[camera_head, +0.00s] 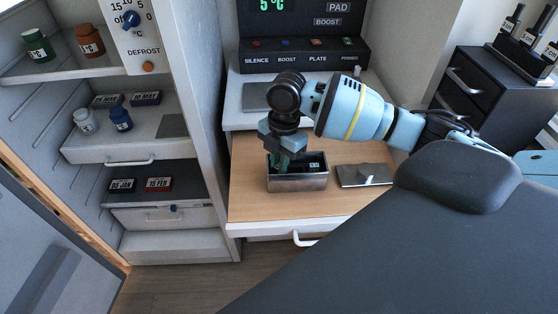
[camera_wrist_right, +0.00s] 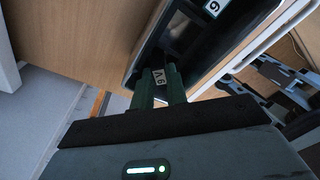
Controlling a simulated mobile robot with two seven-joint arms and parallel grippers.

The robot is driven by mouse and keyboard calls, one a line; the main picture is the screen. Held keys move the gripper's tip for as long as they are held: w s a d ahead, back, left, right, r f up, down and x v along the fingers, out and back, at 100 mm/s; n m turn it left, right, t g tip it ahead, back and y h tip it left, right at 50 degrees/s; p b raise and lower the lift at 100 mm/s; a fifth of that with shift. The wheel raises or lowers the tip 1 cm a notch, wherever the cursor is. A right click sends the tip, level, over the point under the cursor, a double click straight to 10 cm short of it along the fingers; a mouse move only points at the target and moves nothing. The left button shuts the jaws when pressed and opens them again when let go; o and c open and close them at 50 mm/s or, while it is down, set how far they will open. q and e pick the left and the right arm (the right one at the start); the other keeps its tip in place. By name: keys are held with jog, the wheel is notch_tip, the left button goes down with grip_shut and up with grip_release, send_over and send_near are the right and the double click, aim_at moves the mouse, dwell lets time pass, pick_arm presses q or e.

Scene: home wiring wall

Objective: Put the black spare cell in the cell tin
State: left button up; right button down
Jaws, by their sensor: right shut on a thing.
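The cell tin (camera_head: 298,183) is an open metal box on the wooden surface, with a dark inside. My right gripper (camera_head: 284,162) reaches down into the left part of the tin's opening. Another labelled dark cell (camera_head: 314,164) lies in the right part of the tin. My left gripper is not in view.
A flat metal lid (camera_head: 364,175) with a knob lies right of the tin. Behind stands a black panel (camera_head: 303,55) with labelled buttons. An open cabinet (camera_head: 150,135) with jars and small dated boxes is at left. Bare wood (camera_head: 252,205) lies left of the tin.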

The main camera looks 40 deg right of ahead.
jog(key=shift+f, duration=0.15)
jog(key=c, duration=1.7)
grip_release()
jog(key=r, duration=0.4)
jog(key=d+r, duration=0.1)
jog(key=r, duration=0.3)
jog(key=r+p, duration=0.1)
jog(key=r, duration=0.3)
jog(key=shift+w+d+r, duration=0.1)
jog(key=shift+w+d, duration=0.05)
jog(key=shift+d, duration=0.05)
